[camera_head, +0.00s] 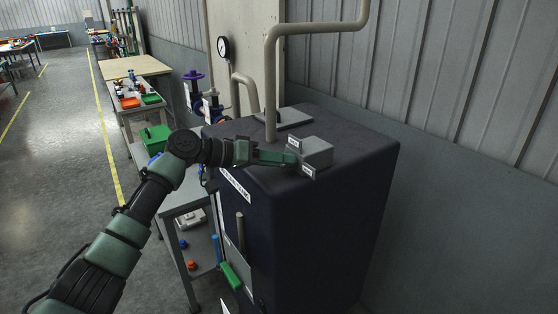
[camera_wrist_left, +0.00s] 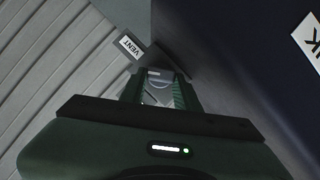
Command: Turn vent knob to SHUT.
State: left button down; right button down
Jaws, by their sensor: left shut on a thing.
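The vent box (camera_head: 318,152) is a small grey block on top of the dark press cabinet (camera_head: 340,185), with small white labels at its edge. My left gripper (camera_head: 292,159) reaches in from the left and meets the box's near face. It is shut on the vent knob, which the gripper mostly hides in the head view. In the left wrist view, a pale grey piece of the knob (camera_wrist_left: 157,86) shows between the fingers, beside a white VENT label (camera_wrist_left: 131,47). The knob's pointing direction cannot be told. My right gripper is not in view.
A beige pipe (camera_head: 270,80) rises from the cabinet top behind my left gripper, and a round gauge (camera_head: 223,47) hangs on the wall. A purple valve wheel (camera_head: 193,75) stands left of the cabinet. The corrugated wall (camera_head: 440,70) is close behind. Open floor (camera_head: 60,170) lies at left.

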pick_arm(q)
jog(key=c, duration=1)
grip_release()
jog(key=shift+c, duration=0.2)
jog(key=shift+s+a, duration=0.1)
jog(key=shift+a, duration=0.2)
jog(key=b+v, duration=0.3)
jog(key=v, duration=0.4)
jog(key=shift+r, duration=0.2)
